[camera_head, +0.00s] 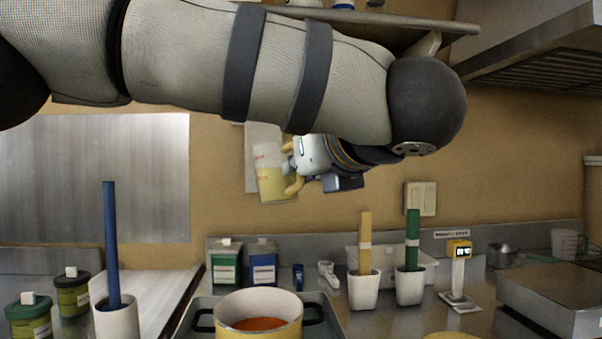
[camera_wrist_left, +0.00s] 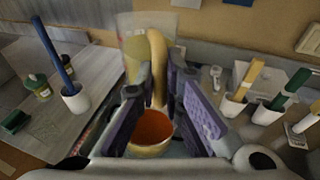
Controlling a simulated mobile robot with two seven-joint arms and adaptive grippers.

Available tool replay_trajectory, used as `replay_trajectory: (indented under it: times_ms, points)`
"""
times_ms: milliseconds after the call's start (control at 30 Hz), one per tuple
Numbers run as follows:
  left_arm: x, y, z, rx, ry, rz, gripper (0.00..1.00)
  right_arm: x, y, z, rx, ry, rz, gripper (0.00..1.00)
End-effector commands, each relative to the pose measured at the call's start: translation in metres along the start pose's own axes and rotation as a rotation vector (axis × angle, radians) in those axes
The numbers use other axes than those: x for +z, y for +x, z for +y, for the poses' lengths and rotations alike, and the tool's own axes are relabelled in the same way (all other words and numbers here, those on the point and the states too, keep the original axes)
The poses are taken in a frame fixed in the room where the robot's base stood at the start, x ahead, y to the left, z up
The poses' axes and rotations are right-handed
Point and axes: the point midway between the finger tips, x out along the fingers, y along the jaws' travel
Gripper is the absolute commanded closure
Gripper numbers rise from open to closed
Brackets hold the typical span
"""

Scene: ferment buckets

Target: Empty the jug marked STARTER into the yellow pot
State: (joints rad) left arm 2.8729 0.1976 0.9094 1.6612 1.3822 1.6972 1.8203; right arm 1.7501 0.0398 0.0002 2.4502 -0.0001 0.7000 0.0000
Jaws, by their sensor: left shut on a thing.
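A clear jug (camera_head: 272,178) with pale yellow contents and a small red marking hangs in the air in the head view. The marking is too small to read. My left gripper (camera_head: 291,170) is shut on the jug's handle, at the jug's right side. The jug is nearly upright, slightly tilted. In the left wrist view the jug (camera_wrist_left: 134,45) stands beyond the fingers (camera_wrist_left: 157,88), its yellow handle between them. The yellow pot (camera_head: 289,316) holds orange-red contents and stands below the jug; it also shows in the left wrist view (camera_wrist_left: 150,151). My right gripper is not in view.
White cups with a yellow paddle (camera_head: 365,240) and a green paddle (camera_head: 412,240) stand right of the pot. A blue stick (camera_head: 111,240) stands in a white cup at left. Green (camera_head: 226,264) and blue (camera_head: 262,264) containers stand behind the pot. A shelf (camera_head: 400,19) hangs above.

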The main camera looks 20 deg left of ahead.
Motion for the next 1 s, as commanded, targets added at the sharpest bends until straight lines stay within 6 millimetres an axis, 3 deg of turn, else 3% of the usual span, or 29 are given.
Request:
replay_trajectory:
  times_ms: [1000]
  points:
    - [-0.093, 0.019, 0.003, 0.0, -0.03, 0.154, 1.0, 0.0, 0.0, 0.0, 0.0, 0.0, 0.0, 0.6]
